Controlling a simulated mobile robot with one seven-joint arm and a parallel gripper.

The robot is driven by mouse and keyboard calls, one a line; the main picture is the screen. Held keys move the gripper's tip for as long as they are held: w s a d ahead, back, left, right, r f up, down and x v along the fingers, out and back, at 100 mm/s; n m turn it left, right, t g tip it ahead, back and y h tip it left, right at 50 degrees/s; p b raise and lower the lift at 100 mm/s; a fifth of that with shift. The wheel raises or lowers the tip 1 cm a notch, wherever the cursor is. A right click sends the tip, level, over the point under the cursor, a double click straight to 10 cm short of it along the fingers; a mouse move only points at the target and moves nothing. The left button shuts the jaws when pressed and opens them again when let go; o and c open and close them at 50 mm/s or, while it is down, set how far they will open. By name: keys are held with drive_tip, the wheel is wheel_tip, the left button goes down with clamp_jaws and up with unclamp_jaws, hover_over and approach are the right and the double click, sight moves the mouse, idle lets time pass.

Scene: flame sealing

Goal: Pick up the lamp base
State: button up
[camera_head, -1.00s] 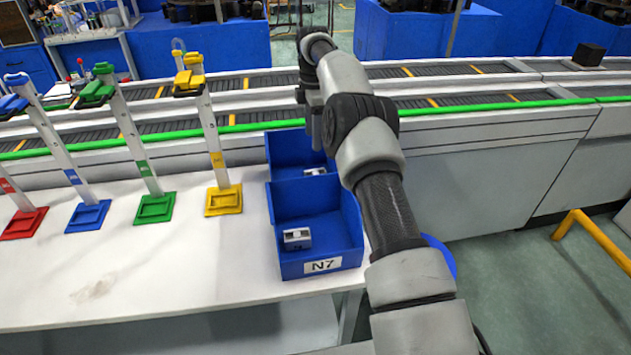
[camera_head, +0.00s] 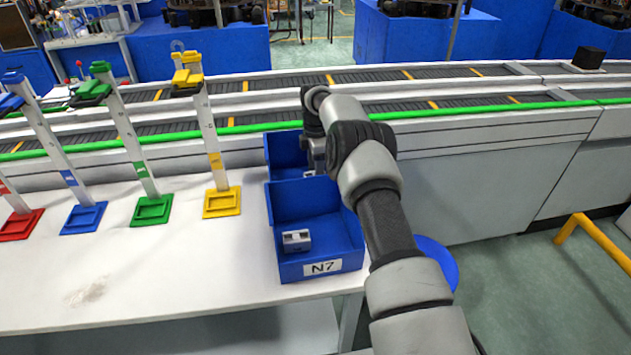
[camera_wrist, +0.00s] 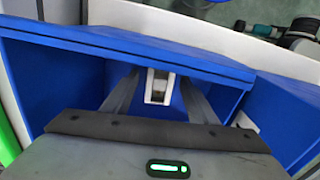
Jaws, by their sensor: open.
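A small white-and-grey part, likely the lamp base (camera_wrist: 160,86), lies in the rear blue bin (camera_head: 284,150). In the wrist view it shows between the two fingers of my gripper (camera_wrist: 158,80), which is open. Whether the fingers touch it cannot be told. In the head view my gripper hangs over the rear bin, mostly hidden by my arm, and only a bit of the part (camera_head: 309,174) shows. A second similar part (camera_head: 296,240) sits in the front blue bin (camera_head: 290,268) labelled N7.
Tilted stands with red, blue (camera_head: 83,218), green (camera_head: 151,210) and yellow (camera_head: 221,202) bases stand left of the bins on the white table (camera_head: 170,270). A conveyor with a green rail (camera_head: 480,108) runs behind. The bin walls rise close around my gripper.

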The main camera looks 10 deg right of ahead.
drive_tip(key=shift+f, duration=0.35)
drive_tip(key=c, duration=1.2)
